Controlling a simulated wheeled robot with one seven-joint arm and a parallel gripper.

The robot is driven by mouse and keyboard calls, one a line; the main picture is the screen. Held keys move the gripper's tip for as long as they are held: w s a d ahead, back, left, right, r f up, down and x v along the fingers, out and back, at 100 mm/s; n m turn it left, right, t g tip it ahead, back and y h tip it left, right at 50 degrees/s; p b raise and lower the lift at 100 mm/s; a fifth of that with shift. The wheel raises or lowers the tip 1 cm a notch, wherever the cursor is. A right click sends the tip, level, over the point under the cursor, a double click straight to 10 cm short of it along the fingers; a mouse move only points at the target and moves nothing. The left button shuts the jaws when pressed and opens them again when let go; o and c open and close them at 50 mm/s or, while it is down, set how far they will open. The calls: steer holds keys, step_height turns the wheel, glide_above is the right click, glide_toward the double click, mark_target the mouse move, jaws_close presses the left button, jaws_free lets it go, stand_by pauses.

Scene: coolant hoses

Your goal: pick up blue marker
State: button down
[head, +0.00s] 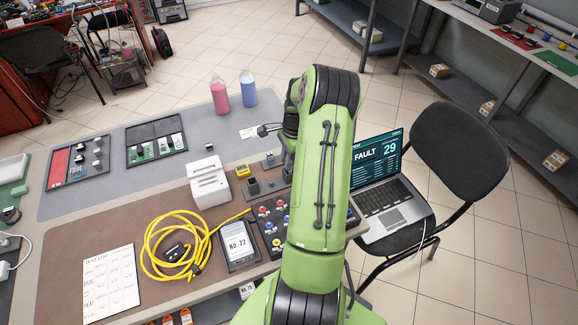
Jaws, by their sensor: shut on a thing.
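No blue marker can be made out in the head view. My green arm (322,170) reaches across the right part of the workbench (75,240) and covers much of what lies behind it.
Pink (220,97) and blue (248,88) bottles stand at the bench's back. A laptop (385,195) rests on a chair (455,150) at right.

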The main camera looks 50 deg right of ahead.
step_height(320, 180, up, 10)
steer(key=shift+p, duration=0.6)
stand_by(0.9)
